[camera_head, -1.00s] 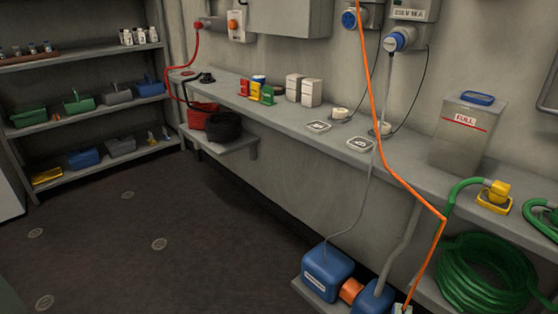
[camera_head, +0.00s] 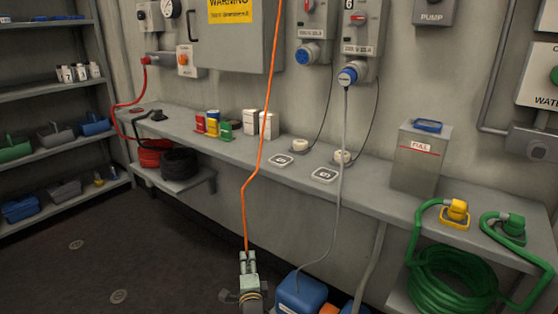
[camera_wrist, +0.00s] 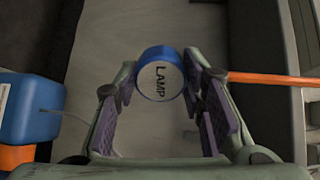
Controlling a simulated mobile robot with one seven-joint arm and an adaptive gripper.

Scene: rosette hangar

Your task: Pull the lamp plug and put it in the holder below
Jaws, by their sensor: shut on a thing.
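My gripper (camera_head: 248,262) is low in front of the bench in the head view. In the wrist view my gripper (camera_wrist: 163,92) is shut on the lamp plug (camera_wrist: 160,80), a round blue plug whose white face reads LAMP. The orange cable (camera_head: 262,130) runs down from above to my gripper; in the wrist view it passes to the right. I cannot tell for sure which fitting is the holder. Two white rings (camera_head: 300,145) and two square numbered plates (camera_head: 323,175) lie on the bench under the wall sockets (camera_head: 308,53).
The right socket holds a blue plug (camera_head: 348,75) with a grey cable hanging down. Blue canisters (camera_head: 301,295) stand low in front of the bench (camera_head: 220,145). A grey FULL box (camera_head: 420,165) and a green hose coil (camera_head: 450,280) are at right. The floor at left is clear.

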